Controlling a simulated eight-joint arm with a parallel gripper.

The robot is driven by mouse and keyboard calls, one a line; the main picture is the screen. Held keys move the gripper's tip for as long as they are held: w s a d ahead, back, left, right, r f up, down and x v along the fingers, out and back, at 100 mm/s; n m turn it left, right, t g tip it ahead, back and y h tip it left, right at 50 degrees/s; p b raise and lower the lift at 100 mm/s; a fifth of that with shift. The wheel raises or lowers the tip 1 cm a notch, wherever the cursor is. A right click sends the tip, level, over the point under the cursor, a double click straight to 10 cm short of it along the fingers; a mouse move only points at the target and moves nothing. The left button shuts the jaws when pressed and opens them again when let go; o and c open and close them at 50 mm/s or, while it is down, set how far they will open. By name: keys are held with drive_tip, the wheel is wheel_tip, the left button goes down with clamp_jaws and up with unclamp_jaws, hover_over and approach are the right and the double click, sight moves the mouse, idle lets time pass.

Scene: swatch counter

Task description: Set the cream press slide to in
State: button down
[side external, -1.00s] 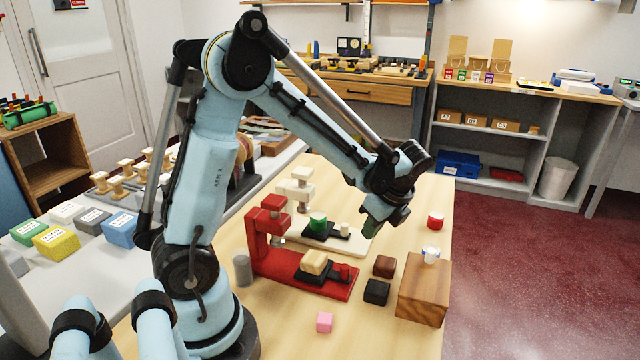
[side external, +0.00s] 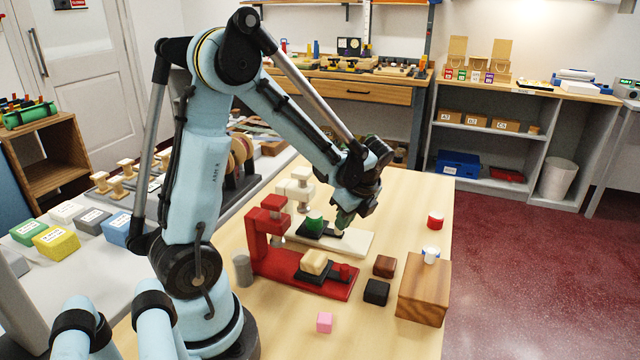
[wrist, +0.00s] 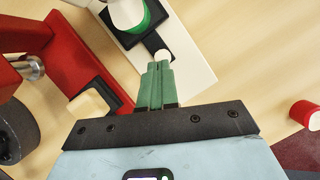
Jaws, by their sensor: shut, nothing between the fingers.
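The cream press (side external: 302,190) stands on the table behind the red press, on a long pale base (side external: 358,242). Its black slide (side external: 328,233) carries a green-sided piece (side external: 314,224), close to the press head. In the wrist view the slide (wrist: 157,42) points toward my gripper, with its round cream knob (wrist: 162,55) at the end. My gripper (side external: 343,222) has shut green fingers (wrist: 160,70) with nothing between them. The fingertips are right at the outer side of the knob; whether they touch is hard to tell. In the side view my gripper hides the knob.
The red press (side external: 268,225) stands in front, its slide bearing a cream block (side external: 313,262). A brown block (side external: 384,266), black block (side external: 376,291), wooden box (side external: 424,290) and red-and-white cylinder (side external: 435,221) stand to the right. A grey cylinder (side external: 242,269) and pink block (side external: 324,322) are nearer.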

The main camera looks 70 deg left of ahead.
drive_tip(key=shift+s+a, duration=0.6)
drive_tip(key=shift+s, duration=0.05)
drive_tip(key=d, duration=0.2)
drive_tip(key=w+d, duration=0.1)
drive_tip(key=d, duration=0.1)
drive_tip(key=shift+w+d, duration=0.15)
drive_tip(key=shift+w, duration=0.05)
drive_tip(key=s+v, duration=0.1)
drive_tip(key=v, duration=0.9)
drive_tip(key=s+d+n+t+h, duration=0.3)
drive_tip(key=d+n+t, duration=0.5)
drive_tip(key=n, duration=0.6)
drive_tip(key=shift+s+d+t+h, duration=0.3)
drive_tip(key=shift+d+h, duration=0.3)
drive_tip(key=shift+d, duration=0.45)
